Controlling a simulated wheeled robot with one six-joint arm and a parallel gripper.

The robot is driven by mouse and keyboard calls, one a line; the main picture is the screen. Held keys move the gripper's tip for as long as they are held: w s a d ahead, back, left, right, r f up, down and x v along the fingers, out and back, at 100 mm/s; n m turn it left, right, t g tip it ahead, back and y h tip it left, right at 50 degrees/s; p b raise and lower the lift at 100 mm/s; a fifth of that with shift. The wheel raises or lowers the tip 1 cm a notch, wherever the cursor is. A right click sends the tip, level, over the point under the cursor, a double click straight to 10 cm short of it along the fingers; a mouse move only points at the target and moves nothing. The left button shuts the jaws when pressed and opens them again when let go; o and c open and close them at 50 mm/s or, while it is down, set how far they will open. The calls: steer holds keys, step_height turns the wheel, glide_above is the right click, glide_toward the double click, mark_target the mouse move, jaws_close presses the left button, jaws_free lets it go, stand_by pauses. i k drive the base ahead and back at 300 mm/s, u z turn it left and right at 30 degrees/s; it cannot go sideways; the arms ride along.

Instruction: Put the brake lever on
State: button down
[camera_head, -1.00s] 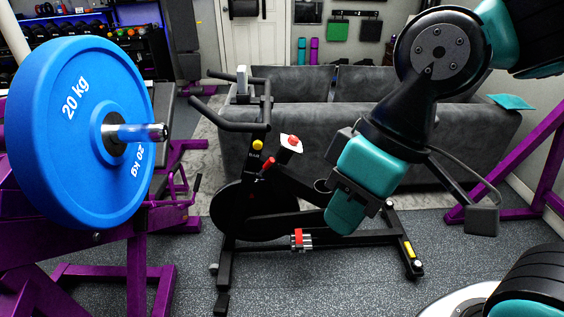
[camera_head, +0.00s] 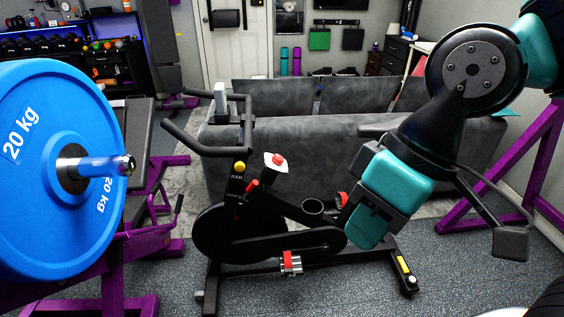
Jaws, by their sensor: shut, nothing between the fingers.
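A black exercise bike (camera_head: 237,190) stands upright in the middle of the head view. Its frame has a yellow knob (camera_head: 239,167), a short red lever (camera_head: 252,187) just below it, and a red knob (camera_head: 278,160) on a white plate behind. I cannot tell for sure which red part is the brake lever, or its setting. My gripper (camera_head: 366,226), at the end of the teal and black arm, is shut and empty. It appears over the rear part of the bike, right of the red parts. Its fingertips are mostly hidden, and I cannot judge its depth.
A blue 20 kg plate (camera_head: 40,165) on a purple rack (camera_head: 85,275) blocks the left side. A grey sofa (camera_head: 300,140) stands behind the bike. Purple rack posts (camera_head: 535,165) rise at right. Open speckled floor (camera_head: 450,275) lies at the front right.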

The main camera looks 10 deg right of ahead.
mark_target(251, 187)
steer(key=z, duration=0.15)
steer(key=i, duration=1.05)
steer(key=u, duration=0.55)
